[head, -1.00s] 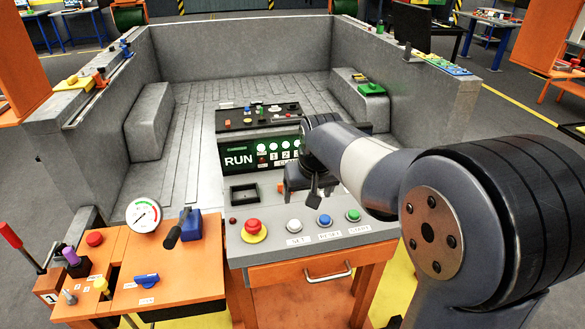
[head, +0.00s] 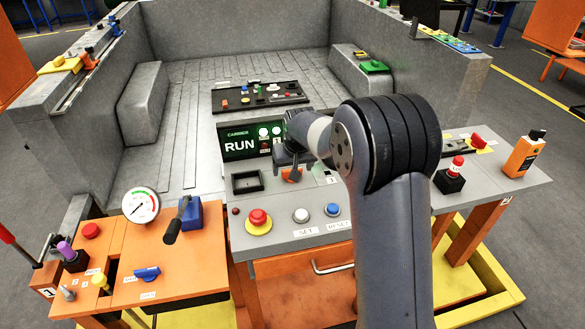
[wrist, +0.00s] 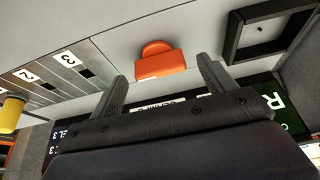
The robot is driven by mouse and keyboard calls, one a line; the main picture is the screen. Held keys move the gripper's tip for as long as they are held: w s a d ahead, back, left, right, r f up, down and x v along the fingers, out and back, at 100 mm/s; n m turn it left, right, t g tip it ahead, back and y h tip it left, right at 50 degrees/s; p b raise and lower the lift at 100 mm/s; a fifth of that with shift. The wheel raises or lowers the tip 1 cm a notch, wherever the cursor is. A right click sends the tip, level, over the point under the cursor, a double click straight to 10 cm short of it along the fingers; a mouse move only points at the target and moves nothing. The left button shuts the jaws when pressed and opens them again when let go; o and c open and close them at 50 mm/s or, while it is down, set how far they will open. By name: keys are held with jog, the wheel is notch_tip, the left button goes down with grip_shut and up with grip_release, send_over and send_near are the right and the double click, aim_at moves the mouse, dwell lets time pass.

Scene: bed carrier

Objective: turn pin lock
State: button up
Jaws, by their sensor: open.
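An orange knob (head: 291,174) stands on the grey console in front of the RUN display, partly hidden by my gripper in the head view. In the wrist view the orange knob (wrist: 160,62) has a rounded base with a block-shaped grip. My gripper (wrist: 163,78) is open, with one finger on either side of the knob's line; no contact shows. In the head view my gripper (head: 290,168) hangs pointing down at the knob. No readable label marks the knob as the pin lock.
A black square tray (head: 247,181) lies left of the knob. A red button (head: 258,219), a white button (head: 301,215) and a blue button (head: 332,210) line the console front. The RUN display (head: 246,143) stands close behind. A blue lever (head: 190,216) is further left.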

jog(key=shift+w+f, duration=0.2)
jog(key=shift+f, duration=0.4)
jog(key=shift+c, duration=0.6)
jog(key=c, duration=0.9)
jog(key=shift+o, duration=0.2)
